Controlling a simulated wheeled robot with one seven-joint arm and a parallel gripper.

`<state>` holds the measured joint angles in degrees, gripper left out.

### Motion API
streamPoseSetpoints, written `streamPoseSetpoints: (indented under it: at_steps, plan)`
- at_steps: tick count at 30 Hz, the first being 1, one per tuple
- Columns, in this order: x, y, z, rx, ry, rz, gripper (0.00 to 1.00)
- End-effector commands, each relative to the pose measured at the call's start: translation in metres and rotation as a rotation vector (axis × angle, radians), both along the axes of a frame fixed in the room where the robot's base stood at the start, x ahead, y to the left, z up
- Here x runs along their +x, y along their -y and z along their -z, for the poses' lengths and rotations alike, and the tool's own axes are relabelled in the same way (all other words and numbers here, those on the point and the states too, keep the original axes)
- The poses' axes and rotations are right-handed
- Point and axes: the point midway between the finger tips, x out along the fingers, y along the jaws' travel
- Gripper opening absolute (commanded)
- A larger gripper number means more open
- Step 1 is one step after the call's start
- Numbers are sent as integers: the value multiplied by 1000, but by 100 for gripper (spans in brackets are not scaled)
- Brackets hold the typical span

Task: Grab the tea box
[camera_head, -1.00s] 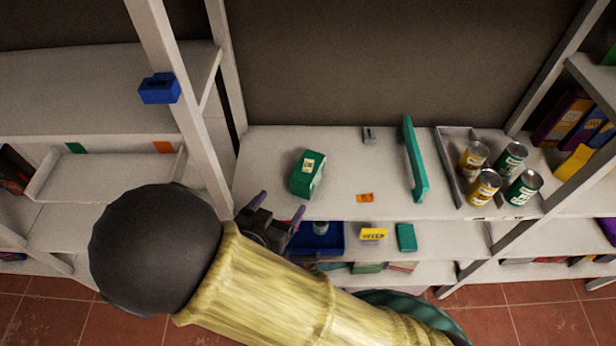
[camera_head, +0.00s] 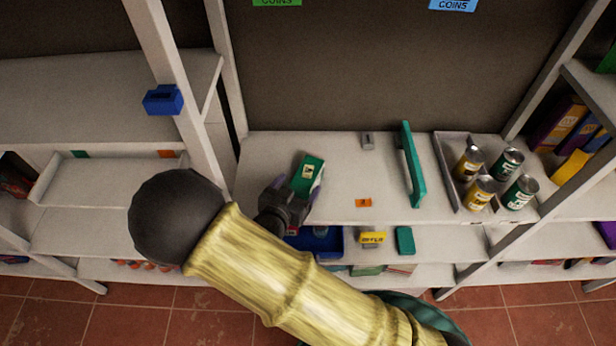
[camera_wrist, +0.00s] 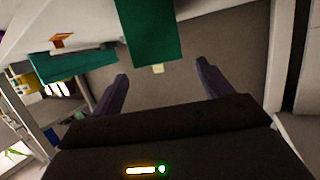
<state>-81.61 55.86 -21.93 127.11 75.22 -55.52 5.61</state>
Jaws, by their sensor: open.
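The tea box (camera_head: 309,172), a green box with a pale label, stands on the upper shelf left of centre. In the wrist view the green box (camera_wrist: 150,28) shows large, ahead of the fingers and in line with the gap between them. My gripper (camera_head: 295,196) is at the near side of the box, very close to it, and hides its lower front in the head view. The two dark fingers (camera_wrist: 162,72) are spread with nothing gripped. I cannot tell whether a finger touches the box.
An orange tag (camera_head: 363,203) lies right of the box. A teal upright divider (camera_head: 412,165) stands farther right, then a grey tray (camera_head: 446,172) with several cans. A white post (camera_head: 190,110) rises at left. A small grey item (camera_head: 367,141) sits at the back.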

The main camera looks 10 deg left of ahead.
Motion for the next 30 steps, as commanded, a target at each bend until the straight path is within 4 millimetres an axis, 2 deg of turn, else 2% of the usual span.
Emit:
streamPoseSetpoints:
  at_steps: [2, 5, 17, 27, 30]
  plan:
    - [12, 2, 2, -1, 1, 3, 79]
    - [19, 3, 5, 0, 1, 1, 79]
    - [24, 4, 7, 0, 0, 1, 79]
    - [63, 11, 18, -1, 0, 3, 79]
    - [70, 11, 21, 1, 0, 1, 79]
